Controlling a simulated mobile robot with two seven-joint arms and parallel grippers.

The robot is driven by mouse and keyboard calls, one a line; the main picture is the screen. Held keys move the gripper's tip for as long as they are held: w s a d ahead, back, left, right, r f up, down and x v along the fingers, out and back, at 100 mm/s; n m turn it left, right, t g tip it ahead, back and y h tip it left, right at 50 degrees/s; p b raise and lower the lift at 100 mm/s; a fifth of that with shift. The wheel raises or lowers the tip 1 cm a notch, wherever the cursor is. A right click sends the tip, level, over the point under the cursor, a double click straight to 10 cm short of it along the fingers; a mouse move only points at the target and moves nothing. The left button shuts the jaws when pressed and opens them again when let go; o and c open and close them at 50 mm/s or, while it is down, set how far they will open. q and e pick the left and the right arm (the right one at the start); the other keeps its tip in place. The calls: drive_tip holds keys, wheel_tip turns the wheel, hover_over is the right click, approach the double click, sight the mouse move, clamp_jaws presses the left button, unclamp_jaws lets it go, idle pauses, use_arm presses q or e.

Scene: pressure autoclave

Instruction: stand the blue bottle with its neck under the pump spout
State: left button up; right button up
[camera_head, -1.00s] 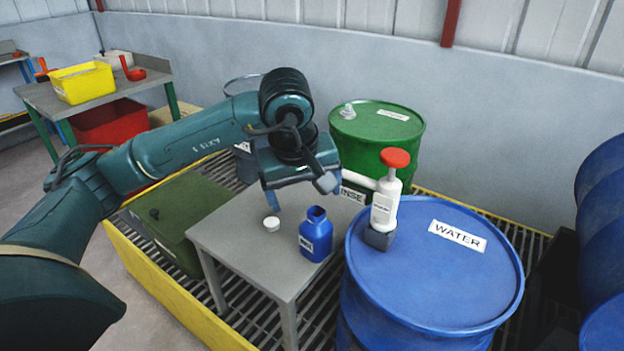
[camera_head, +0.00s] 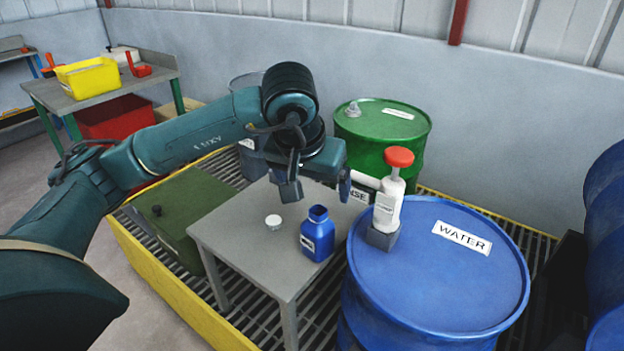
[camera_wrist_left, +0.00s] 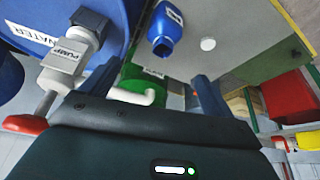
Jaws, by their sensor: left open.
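The blue bottle (camera_head: 318,240) stands upright and open-necked on the grey table, near its right edge; it also shows in the left wrist view (camera_wrist_left: 166,28). The white pump (camera_head: 386,211) with a red knob stands on the blue WATER drum (camera_head: 440,290). Its spout (camera_head: 365,181) points left toward the table; in the left wrist view the spout (camera_wrist_left: 148,97) shows near the gripper. The bottle is in front of the spout, not under it. My left gripper (camera_head: 318,190) is open and empty, above and behind the bottle. My right gripper is not in view.
A white cap (camera_head: 273,221) lies on the grey table (camera_head: 250,255) left of the bottle. A green drum (camera_head: 382,140) stands behind the pump. A green box (camera_head: 185,215) is left of the table. The table's front is clear.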

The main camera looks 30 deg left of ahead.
sight(320, 211)
use_arm(q)
drive_tip(key=b+x, duration=0.1)
drive_tip(key=x, duration=1.1)
drive_tip(key=shift+f, duration=0.2)
drive_tip(key=shift+c, duration=0.5)
drive_tip(key=c, duration=1)
